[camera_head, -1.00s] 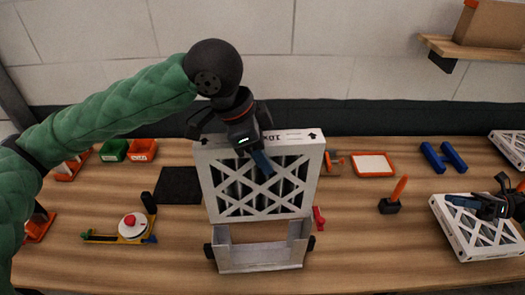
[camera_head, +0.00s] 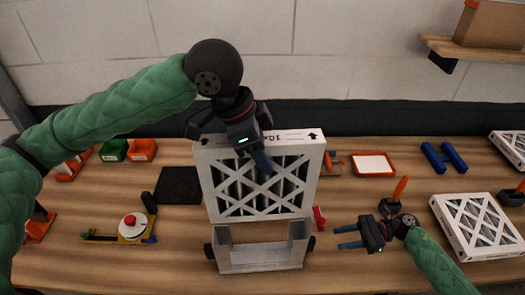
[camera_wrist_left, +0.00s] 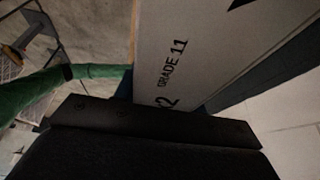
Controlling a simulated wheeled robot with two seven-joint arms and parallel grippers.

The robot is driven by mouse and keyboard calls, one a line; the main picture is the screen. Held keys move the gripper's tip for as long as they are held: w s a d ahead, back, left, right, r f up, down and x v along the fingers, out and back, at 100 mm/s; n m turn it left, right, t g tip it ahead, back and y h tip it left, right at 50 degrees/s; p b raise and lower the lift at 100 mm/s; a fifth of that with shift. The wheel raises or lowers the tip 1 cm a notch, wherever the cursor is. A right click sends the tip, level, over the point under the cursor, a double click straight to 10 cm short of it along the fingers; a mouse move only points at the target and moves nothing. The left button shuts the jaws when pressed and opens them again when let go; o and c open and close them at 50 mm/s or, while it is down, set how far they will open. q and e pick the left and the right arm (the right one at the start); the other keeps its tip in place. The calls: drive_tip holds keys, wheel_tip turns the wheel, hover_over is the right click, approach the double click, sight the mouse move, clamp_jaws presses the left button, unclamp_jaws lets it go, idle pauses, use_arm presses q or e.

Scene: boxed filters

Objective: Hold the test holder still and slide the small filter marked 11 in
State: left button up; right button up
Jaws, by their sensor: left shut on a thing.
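The white-framed filter (camera_head: 233,211) stands upright behind and above the test holder in the head view. Its edge reads "GRADE 11" in the left wrist view (camera_wrist_left: 203,40). My left gripper (camera_head: 258,150) is shut on its top edge. The test holder (camera_head: 262,258) is a grey open-topped frame with dark knobs at its sides, on the table below the filter. Whether the filter's lower edge is inside the holder cannot be told. My right gripper (camera_head: 348,237) is open and empty, to the right of the holder, its fingers pointing left towards it.
Another white filter (camera_head: 452,236) lies flat at the right, and a further one (camera_head: 512,154) lies behind it. An orange-handled tool (camera_head: 399,190) stands near my right wrist. A yellow device with a red knob (camera_head: 133,228) and a black mat (camera_head: 179,186) are on the left.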

sight(310, 244)
drive_tip(key=shift+s+a+f, duration=0.15)
drive_tip(key=shift+a+f, duration=0.15)
drive_tip(key=shift+a, duration=1.5)
drive_tip(key=shift+s+a+f, duration=0.1)
drive_tip(key=shift+a+f, duration=0.15)
drive_tip(key=shift+a, duration=1.5)
drive_tip(key=shift+s+a+f, duration=0.15)
drive_tip(key=shift+a+f, duration=0.15)
drive_tip(key=shift+a, duration=1.5)
drive_tip(key=c, duration=0.7)
drive_tip(key=shift+r, duration=0.15)
